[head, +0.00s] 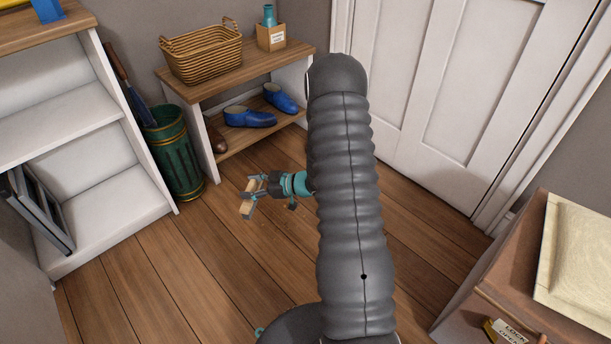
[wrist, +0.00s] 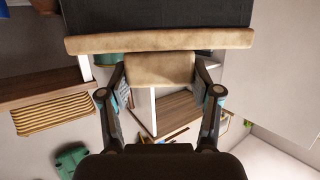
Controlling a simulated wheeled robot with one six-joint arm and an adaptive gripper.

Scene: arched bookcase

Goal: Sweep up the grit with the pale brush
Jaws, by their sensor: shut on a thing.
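My gripper (head: 258,190) is low over the wooden floor in the head view, in front of the shoe bench. It is shut on the pale brush (head: 247,203). In the wrist view my gripper (wrist: 160,82) has its two fingers on either side of the brush's pale block (wrist: 160,68). A long pale bar and a wide dark bristle band lie beyond this block. A few faint specks, perhaps the grit (head: 286,208), show on the floor beside my gripper. My arm hides part of the floor to the right.
A shoe bench (head: 232,88) holds a wicker basket (head: 205,55) and blue shoes (head: 248,117). A green bin (head: 175,155) stands beside a white bookcase (head: 75,135). A brown cabinet (head: 500,270) stands at the right. Floor (head: 190,270) at the front left is clear.

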